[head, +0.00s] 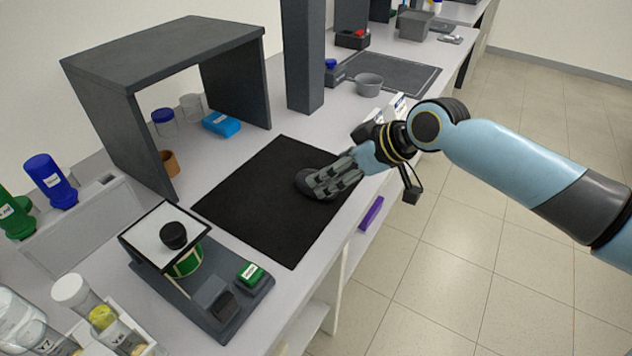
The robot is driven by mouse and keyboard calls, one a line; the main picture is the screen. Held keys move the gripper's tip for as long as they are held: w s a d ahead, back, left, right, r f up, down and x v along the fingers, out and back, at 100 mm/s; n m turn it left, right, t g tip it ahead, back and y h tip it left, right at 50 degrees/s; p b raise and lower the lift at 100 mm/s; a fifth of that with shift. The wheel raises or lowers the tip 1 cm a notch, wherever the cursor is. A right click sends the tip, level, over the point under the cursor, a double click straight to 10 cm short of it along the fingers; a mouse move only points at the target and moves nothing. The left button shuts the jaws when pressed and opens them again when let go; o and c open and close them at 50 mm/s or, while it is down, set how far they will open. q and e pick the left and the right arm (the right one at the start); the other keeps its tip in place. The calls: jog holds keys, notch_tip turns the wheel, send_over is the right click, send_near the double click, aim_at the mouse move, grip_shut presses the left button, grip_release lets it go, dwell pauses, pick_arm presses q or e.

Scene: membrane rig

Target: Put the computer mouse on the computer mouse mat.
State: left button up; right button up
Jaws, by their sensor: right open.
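The black computer mouse mat (262,215) lies flat on the light bench in the head view. The dark computer mouse (303,180) sits on the mat, toward its right part, partly hidden behind my right gripper. My right gripper (312,186) comes in from the right, low over the mat, with its fingers at the mouse. It is open. I cannot tell whether the fingers touch the mouse. My left gripper is not in view.
A dark shelf stand (165,50) rises behind the mat, with a dark pillar (303,60) to its right. A device with a white top plate (150,238) stands at the front left. A grey bowl (368,86) stands behind my right arm. The bench edge lies to the right.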

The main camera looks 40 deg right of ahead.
jog(key=x, duration=0.5)
jog(key=shift+f+p, duration=0.35)
jog(key=shift+r, duration=0.1)
jog(key=c, duration=1.4)
